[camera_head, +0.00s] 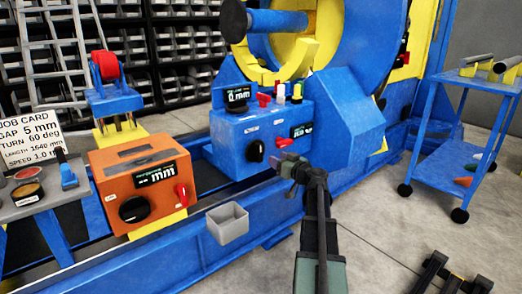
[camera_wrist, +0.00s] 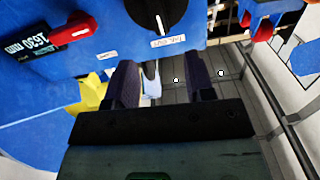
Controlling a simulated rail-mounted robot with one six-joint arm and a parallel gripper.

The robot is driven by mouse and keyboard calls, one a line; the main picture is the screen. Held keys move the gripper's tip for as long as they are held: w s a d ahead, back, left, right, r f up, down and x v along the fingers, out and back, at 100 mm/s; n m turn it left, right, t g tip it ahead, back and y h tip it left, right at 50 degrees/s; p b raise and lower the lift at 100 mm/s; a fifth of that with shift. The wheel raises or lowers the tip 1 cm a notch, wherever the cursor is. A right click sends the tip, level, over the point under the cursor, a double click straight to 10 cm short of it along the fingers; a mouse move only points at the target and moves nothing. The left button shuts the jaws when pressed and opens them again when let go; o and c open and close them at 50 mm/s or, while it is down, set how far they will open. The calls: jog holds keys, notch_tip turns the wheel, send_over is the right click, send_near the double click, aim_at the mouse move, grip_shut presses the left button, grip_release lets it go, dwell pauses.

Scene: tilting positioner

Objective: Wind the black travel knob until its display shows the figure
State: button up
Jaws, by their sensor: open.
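A black round knob (camera_head: 256,150) with a white pointer line sits on the front of the blue control box (camera_head: 230,130). It also shows at the top edge of the wrist view (camera_wrist: 157,12), partly cut off, with a small white label beside it that is hard to read. A black display (camera_head: 302,130) is on the same face; in the wrist view (camera_wrist: 38,46) it appears upside down, its figure roughly 1630 or 1650 mm. My gripper (camera_head: 287,163) is open and empty, just right of and below the knob, apart from it. Its fingers (camera_wrist: 162,72) point toward the box.
A red lever (camera_head: 284,142) is between knob and display. An orange box (camera_head: 145,180) with another black knob (camera_head: 134,209) stands left. A grey bin (camera_head: 227,222) hangs on the blue rail. A job card (camera_head: 30,138) lists length 1640 mm. A blue trolley (camera_head: 470,130) stands right.

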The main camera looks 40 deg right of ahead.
aim_at(261, 149)
jog(key=shift+n, duration=0.6)
jog(key=w, duration=1.1)
jog(key=shift+s, duration=0.1)
jog(key=shift+c, duration=0.2)
grip_shut()
jog(key=shift+d+m, duration=0.2)
jog(key=shift+m, duration=0.6)
jog(key=shift+o, duration=0.2)
grip_release()
jog(key=shift+a, duration=0.1)
